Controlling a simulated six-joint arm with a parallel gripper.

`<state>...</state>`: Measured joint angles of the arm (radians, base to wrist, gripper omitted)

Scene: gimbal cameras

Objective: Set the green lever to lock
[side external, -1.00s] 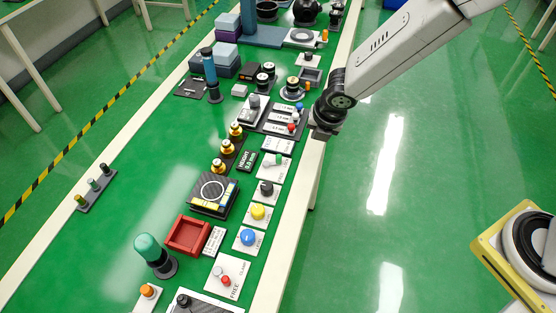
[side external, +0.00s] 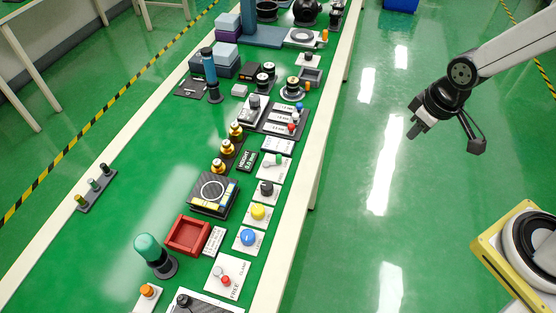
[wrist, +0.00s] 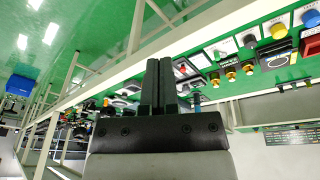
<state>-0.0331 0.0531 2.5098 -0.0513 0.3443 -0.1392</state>
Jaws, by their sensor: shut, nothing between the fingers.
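A white panel (side external: 274,166) lies among the devices near the right edge of the green bench. On it are a small green part (side external: 279,160), which looks like the green lever, and a pale knob. The lever's setting and the panel's lettering are too small to read. My gripper (side external: 413,132) is out over the floor, right of the bench and well apart from the panel. In the wrist view, my gripper's two dark fingers (wrist: 159,64) are together with nothing between them.
A blue knob (side external: 248,237), a yellow knob (side external: 258,212) and a red tray (side external: 188,235) are nearer the camera. Brass pieces (side external: 227,147) stand left of the panel. A white rail (side external: 292,215) edges the bench. The floor beside it is mostly clear.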

